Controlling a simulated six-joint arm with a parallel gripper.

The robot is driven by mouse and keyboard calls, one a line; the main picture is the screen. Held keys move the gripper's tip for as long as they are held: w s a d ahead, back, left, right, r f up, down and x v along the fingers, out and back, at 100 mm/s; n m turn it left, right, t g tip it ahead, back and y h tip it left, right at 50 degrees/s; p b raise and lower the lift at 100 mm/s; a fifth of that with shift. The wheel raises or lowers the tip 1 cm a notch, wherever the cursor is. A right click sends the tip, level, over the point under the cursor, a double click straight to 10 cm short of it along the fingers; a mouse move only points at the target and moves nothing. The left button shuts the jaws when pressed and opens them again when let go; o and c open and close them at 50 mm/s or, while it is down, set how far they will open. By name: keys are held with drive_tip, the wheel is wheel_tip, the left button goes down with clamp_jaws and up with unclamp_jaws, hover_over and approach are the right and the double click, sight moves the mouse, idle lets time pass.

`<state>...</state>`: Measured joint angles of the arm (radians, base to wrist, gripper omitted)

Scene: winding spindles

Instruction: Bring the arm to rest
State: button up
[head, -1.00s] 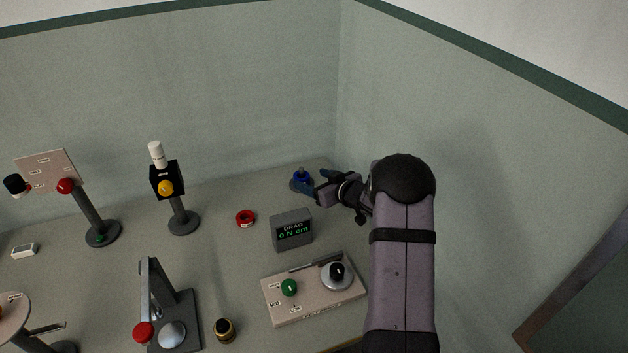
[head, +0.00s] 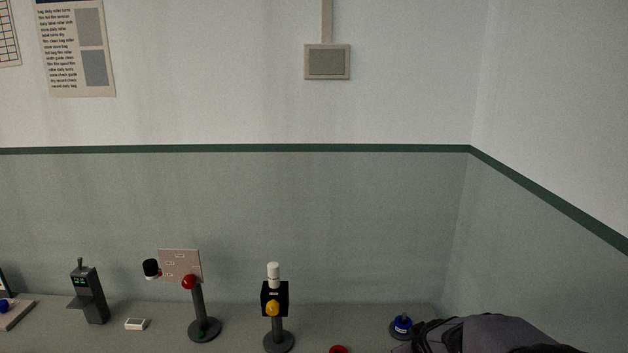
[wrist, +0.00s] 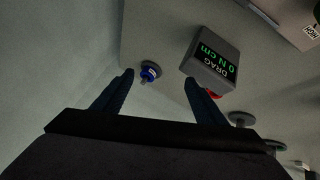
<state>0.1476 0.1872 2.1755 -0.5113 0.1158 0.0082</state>
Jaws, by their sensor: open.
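My gripper (wrist: 158,84) is open and empty in the wrist view, its two dark fingers spread wide. A small blue object on a dark round base (wrist: 150,72) shows beyond and between the fingertips, apart from both. In the head view my arm fills the lower right corner, and I cannot make out the fingertips there. The same blue object (head: 401,326) stands just left of and behind the arm.
The grey DRAG display box (wrist: 211,60) reads 0 N cm, right of the fingers. Stands with a yellow knob (head: 272,308) and a red knob (head: 188,282) rise at the back of the bench. A red ring (head: 339,350) is at the bottom edge. Walls close the back and right.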

drive_tip(key=s+a+f+m+g, duration=0.1)
drive_tip(key=s+a+g, duration=0.1)
drive_tip(key=s, duration=0.6)
drive_tip(key=s+a+f+m+g+y, duration=0.1)
drive_tip(key=s+a+f+g, duration=0.1)
drive_tip(key=s, duration=0.7)
drive_tip(key=s+a+f+m+g, duration=0.1)
drive_tip(key=s+a+f+g, duration=0.1)
drive_tip(key=s, duration=0.6)
drive_tip(key=shift+s+a+m+g+y, duration=0.4)
drive_tip(key=shift+a+g, duration=0.4)
drive_tip(key=shift+a, duration=0.45)
